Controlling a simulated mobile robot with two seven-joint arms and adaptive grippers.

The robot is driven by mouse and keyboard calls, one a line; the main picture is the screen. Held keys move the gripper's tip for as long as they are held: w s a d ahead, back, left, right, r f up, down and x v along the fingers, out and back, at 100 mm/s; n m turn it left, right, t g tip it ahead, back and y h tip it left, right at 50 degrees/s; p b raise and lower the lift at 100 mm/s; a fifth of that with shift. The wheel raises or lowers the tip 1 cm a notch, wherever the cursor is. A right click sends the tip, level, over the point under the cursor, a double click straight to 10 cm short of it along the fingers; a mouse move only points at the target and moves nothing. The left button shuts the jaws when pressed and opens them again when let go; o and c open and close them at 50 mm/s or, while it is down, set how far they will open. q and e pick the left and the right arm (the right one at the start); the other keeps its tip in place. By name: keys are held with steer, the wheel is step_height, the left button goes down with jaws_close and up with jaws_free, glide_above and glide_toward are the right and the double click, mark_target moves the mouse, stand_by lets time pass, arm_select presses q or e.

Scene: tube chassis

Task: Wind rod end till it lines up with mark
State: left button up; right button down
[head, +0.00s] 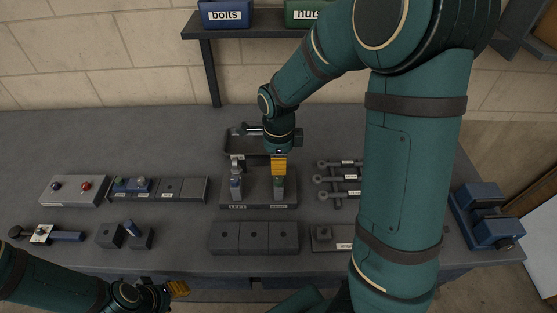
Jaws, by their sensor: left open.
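A dark fixture (258,201) with a label too small to read with certainty stands mid-bench. A grey upright piece (236,184) stands at its left, and a second upright piece (279,190) with a greenish upper part stands at its right. My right gripper (279,172) points down with yellow fingers directly over the right piece. The fingers hide its top, and contact or grip cannot be made out. My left gripper (180,288) is open and empty off the front edge at lower left. Several rods with ringed ends (322,180) lie right of the fixture. No alignment mark can be made out.
Grey blocks (254,237) sit at the front. A blue vise (487,215) is at far right. A shelf (257,25) carries bins. The back-left bench is clear.

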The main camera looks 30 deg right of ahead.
stand_by(0.5)
steer(key=n, duration=0.3)
steer(key=shift+s+n, duration=0.1)
steer(key=shift+n, duration=1)
steer(key=shift+n, duration=0.9)
steer(key=n, duration=0.3)
steer(key=shift+n, duration=0.4)
steer(key=shift+n+p, duration=0.35)
steer(key=shift+n, duration=2.05)
